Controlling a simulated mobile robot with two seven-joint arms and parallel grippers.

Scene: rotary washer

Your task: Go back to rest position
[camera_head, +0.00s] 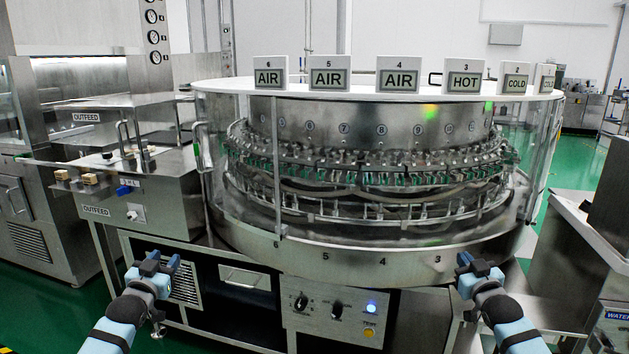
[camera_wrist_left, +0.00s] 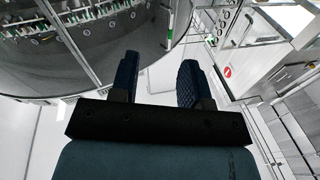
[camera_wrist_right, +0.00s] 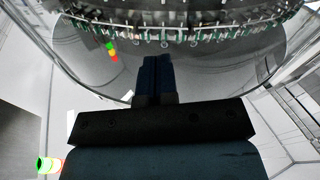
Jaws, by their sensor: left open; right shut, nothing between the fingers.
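My left gripper (camera_head: 158,264) is at the lower left of the head view, in front of the washer's lower cabinet. Its two fingers stand apart with nothing between them, as the left wrist view (camera_wrist_left: 157,85) also shows. My right gripper (camera_head: 474,266) is at the lower right, in front of the washer's round base. Its fingers are pressed together and empty in the right wrist view (camera_wrist_right: 157,78). Both grippers are raised, about level with each other, and appear apart from the machine.
The round rotary washer (camera_head: 350,268) fills the middle, with clear guards and a control panel (camera_head: 335,312) below. The outfeed unit (camera_head: 150,182) stands at left. A steel cabinet (camera_head: 572,240) stands at right. Green floor (camera_head: 70,312) shows at lower left.

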